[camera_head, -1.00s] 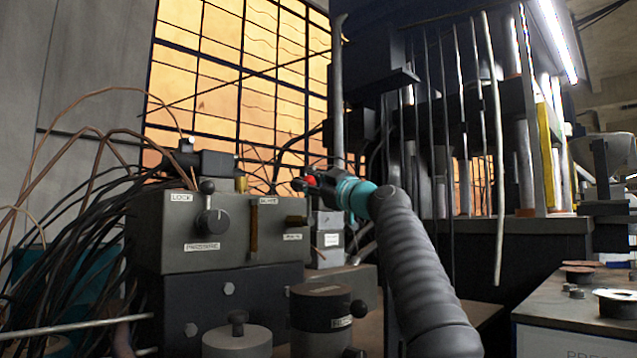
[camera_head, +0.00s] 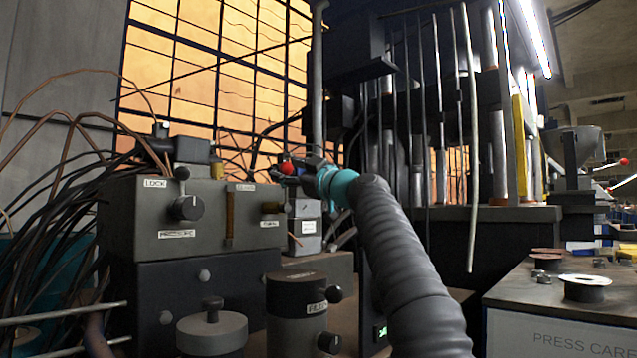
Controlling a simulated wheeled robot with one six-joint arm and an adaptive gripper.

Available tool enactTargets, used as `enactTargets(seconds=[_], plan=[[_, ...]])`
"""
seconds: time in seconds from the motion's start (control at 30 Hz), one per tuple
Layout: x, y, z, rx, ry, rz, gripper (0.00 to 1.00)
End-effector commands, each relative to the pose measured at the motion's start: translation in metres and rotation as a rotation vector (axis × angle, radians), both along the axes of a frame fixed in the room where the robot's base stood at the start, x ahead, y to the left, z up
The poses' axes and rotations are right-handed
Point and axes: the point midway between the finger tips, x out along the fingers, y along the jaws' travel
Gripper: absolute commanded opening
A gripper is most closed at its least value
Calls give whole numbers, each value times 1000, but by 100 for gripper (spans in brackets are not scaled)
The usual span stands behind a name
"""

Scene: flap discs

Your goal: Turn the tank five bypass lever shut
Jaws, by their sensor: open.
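My gripper (camera_head: 298,166) is at the end of my arm, past a teal band, behind the right end of the valve block (camera_head: 120,220). Its dark fingers are small and seen from behind; they are open. A red ball knob (camera_head: 287,168) shows right at the fingertips; I cannot tell whether they touch it or whether it belongs to the tank five bypass lever. No label reading tank five or bypass is legible. What lies behind the gripper is partly hidden.
The grey block carries a black dial (camera_head: 187,208), a LOCK knob (camera_head: 182,173) and a brass strip (camera_head: 230,215). A filter canister (camera_head: 297,300) stands in front. Cables crowd the left. A bench (camera_head: 560,325) with spools is at right, below a tall press frame.

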Motion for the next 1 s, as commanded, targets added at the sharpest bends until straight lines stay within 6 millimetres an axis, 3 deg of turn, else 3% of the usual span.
enactTargets(seconds=[0.37, 1.0], plan=[[-15, -14, -7, 5, 2, -4, 57], [-63, -70, -31, 2, 3, -3, 57]])
